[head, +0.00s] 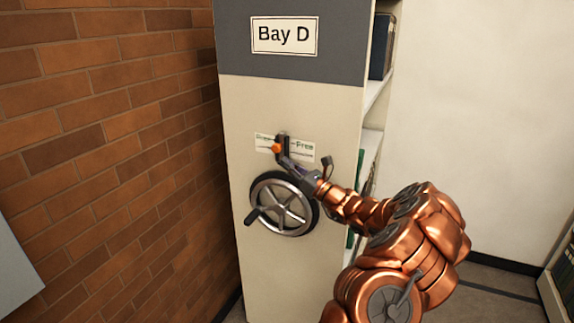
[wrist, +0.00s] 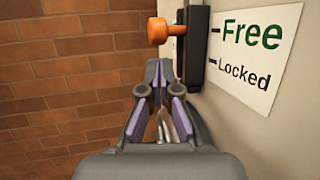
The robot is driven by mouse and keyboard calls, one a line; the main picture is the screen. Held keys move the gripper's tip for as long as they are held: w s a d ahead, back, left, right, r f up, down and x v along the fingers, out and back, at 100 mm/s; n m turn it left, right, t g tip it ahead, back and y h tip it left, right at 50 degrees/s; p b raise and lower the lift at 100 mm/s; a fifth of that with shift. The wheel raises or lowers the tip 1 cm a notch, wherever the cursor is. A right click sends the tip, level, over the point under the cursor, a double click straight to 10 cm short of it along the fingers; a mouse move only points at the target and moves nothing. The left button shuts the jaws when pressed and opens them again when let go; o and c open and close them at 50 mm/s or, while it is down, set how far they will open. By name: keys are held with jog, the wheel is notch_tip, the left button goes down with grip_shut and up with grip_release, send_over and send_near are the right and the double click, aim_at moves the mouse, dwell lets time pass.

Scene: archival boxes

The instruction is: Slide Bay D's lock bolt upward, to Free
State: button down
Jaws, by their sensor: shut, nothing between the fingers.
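The Bay D lock bolt has an orange knob (wrist: 157,31) on a dark vertical slide housing (wrist: 196,45) fixed to the cabinet's end panel. In the wrist view the knob appears level with the upper mark, beside "Free" on the white label (wrist: 262,45); "Locked" is the lower mark. The knob also shows small in the head view (head: 277,148). My gripper (wrist: 160,68) is shut and empty, its fingertips just below the knob. I cannot tell whether they touch it. In the head view my gripper (head: 287,160) partly covers the label.
A spoked handwheel (head: 284,203) with a dark handle sits right below my gripper on the cream panel (head: 250,110). The "Bay D" sign (head: 285,35) is above. A brick wall (head: 110,130) stands close on the left. Open shelves (head: 374,95) are on the right.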

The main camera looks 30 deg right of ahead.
jog(key=f+b+v, duration=0.1)
jog(key=b+v, duration=0.2)
jog(key=v, duration=0.8)
jog(key=shift+f, duration=0.35)
jog(key=shift+w+a, duration=0.1)
jog(key=shift+w, duration=0.05)
